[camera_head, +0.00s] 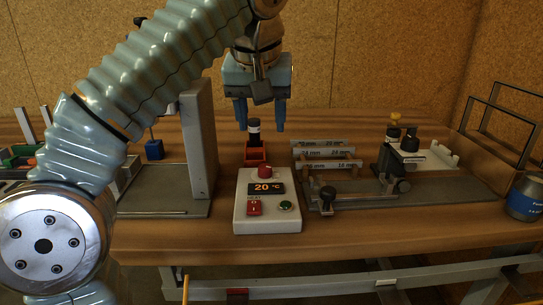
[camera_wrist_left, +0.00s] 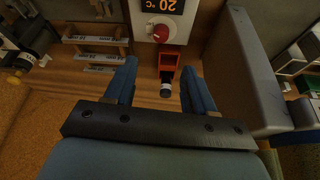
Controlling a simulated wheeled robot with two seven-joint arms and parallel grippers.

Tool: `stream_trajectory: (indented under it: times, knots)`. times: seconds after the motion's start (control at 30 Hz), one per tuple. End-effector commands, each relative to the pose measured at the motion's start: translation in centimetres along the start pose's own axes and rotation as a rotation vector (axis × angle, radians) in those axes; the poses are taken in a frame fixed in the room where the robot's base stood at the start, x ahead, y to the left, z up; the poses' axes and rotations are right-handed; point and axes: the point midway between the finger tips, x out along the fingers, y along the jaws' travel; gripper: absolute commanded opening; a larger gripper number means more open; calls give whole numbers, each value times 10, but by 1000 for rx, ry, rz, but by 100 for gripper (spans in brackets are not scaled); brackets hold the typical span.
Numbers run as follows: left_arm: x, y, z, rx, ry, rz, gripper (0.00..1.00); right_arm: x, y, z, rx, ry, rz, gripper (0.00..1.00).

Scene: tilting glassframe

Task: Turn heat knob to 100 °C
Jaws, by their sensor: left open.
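The white control box (camera_head: 267,222) stands on the bench in front of my column. Its display (camera_head: 267,188) reads 20 °C. The red heat knob (camera_head: 265,171) sits at the top of the box above the display; it also shows in the left wrist view (camera_wrist_left: 160,33). A red switch and a green button are below the display. My left gripper (camera_head: 260,127) is open, pointing down behind the box and above the bench. In the left wrist view its fingers (camera_wrist_left: 163,88) are apart with nothing gripped, and the knob lies beyond the fingertips. My right gripper is not seen.
A dark, white-banded bottle (camera_head: 254,130) stands in a red holder (camera_head: 255,154) just behind the box. A grey upright plate (camera_head: 197,140) stands to the left. A rack with labelled bars (camera_head: 325,153) and a fixture (camera_head: 400,160) are to the right.

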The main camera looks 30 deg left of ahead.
Motion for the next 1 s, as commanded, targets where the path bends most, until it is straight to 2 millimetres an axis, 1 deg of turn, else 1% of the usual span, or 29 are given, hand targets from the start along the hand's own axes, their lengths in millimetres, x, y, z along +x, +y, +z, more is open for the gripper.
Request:
stream_trajectory:
  times: [0.3,0.4,0.5,0.6,0.7,0.97,1.0]
  knots:
    - [72,-1,2,-2,-5,-4,54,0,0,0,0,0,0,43]
    - [93,-1,1,-2,-6,-3,54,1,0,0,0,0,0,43]
    - [107,-1,1,-2,-4,-2,54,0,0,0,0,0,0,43]
    - [117,0,1,-2,-3,-1,54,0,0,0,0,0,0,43]
    - [122,0,1,-2,-2,0,54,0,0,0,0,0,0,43]
    - [123,0,0,-1,-2,0,54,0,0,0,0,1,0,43]
    - [123,0,0,-1,-2,0,48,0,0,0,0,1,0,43]
